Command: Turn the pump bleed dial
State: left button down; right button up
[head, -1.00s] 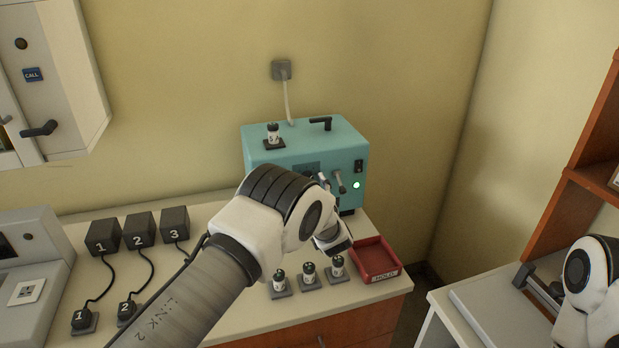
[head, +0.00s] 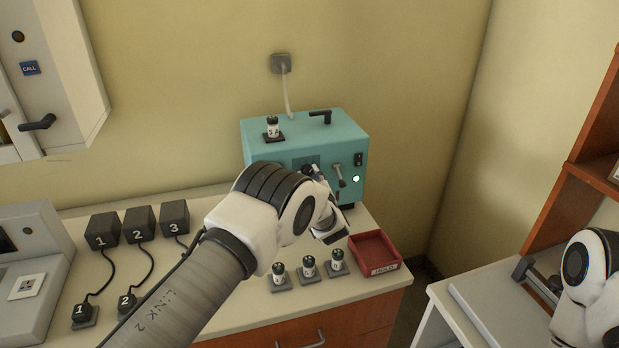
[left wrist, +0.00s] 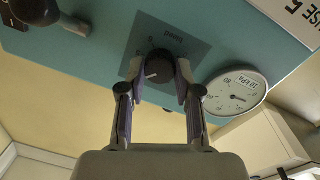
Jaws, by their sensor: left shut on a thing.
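The teal pump (head: 262,152) stands at the back of the counter. In the left wrist view its panel (left wrist: 98,62) carries a round dark bleed dial (left wrist: 160,68) with a pale pointer mark, on a grey plate labelled "bleed". My left gripper (left wrist: 160,85) has one finger on each side of the dial and is shut on it. In the head view my left wrist covers the dial, and the left gripper (head: 316,178) is at the pump's front. My right gripper (head: 524,270) shows partly at the right edge, over the white surface; its jaw state is unclear.
A gauge (left wrist: 236,92) is beside the dial. Several vials stand in front; a red tray (head: 394,267) is to their right. Numbered black blocks (head: 139,222) stand left.

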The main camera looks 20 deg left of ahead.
pick_arm(q)
jog(key=n+b, duration=0.3)
jog(key=b, duration=0.1)
jog(key=n+b, duration=0.3)
jog(key=b, duration=0.1)
jog(key=shift+f+n, duration=0.2)
jog(key=shift+n, duration=0.1)
jog(key=shift+r+n+t+b, duration=0.2)
jog(key=shift+n+t+b, duration=0.1)
jog(key=shift+n+b, duration=0.65)
jog(key=shift+r+y+b, duration=0.15)
jog(key=shift+y+b, duration=0.15)
jog(key=shift+b, duration=0.05)
jog(key=shift+w, duration=0.1)
